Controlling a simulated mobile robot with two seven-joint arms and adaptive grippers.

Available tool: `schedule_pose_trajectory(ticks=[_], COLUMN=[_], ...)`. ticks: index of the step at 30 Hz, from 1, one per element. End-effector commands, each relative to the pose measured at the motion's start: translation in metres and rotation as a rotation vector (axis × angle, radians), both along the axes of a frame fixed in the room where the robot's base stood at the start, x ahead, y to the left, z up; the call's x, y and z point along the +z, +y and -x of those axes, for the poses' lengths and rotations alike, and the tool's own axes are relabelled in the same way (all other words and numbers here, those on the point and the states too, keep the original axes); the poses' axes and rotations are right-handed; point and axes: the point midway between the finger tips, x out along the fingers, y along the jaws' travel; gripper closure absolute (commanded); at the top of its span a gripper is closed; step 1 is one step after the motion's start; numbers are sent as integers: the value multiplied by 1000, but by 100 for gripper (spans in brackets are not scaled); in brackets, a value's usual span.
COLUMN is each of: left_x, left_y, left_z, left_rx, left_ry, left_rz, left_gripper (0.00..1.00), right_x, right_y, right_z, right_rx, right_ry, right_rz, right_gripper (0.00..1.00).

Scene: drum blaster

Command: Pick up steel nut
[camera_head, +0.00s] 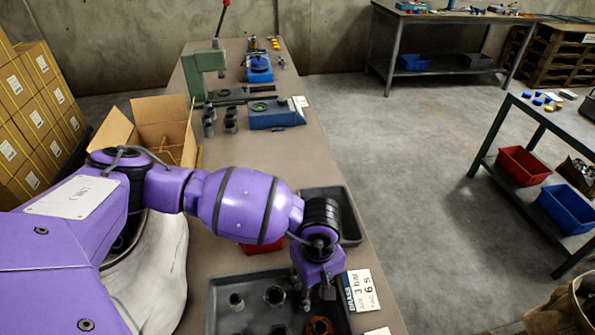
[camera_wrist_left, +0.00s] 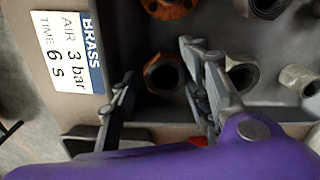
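A dark grey tray (camera_head: 217,312) at the near end of the bench holds several nuts and fittings. Steel-grey nuts show there in the head view, one at the left (camera_head: 236,300) and one in the middle (camera_head: 274,295). An orange-brown rusty nut (camera_head: 320,326) sits at the tray's near right. My left gripper (camera_head: 315,296) is over the tray's right side, pointing down. My right gripper is not in view.
A sign reading BRASS (camera_head: 360,291) lies by the tray's right edge. Beyond the tray are a red bin (camera_head: 262,246) and another dark tray (camera_head: 350,215), partly behind my arm. A green press (camera_head: 205,65) and a blue fixture (camera_head: 275,114) stand farther up the bench.

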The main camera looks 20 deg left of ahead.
Motion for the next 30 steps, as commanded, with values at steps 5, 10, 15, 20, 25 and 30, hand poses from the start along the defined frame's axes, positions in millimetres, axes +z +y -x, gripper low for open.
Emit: schedule_pose_trajectory(ticks=[5, 10, 15, 20, 25, 30], left_x=[1, 2, 2, 7, 27, 58], left_y=[0, -1, -1, -1, -1, -17], left_z=[-2, -2, -2, -2, -3, 12], left_rx=[-1, -1, -1, -1, -2, -8], left_ry=[-3, -4, -4, -5, -8, -7], left_rz=[0, 1, 1, 0, 2, 4], left_gripper=[84, 100, 100, 100, 100, 100], right_x=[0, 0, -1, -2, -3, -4], right_y=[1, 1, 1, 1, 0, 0], right_z=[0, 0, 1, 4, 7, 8], right_rx=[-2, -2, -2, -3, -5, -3], right_ry=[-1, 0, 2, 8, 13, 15], right_rz=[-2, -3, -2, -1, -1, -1], right_gripper=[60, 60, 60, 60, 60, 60])
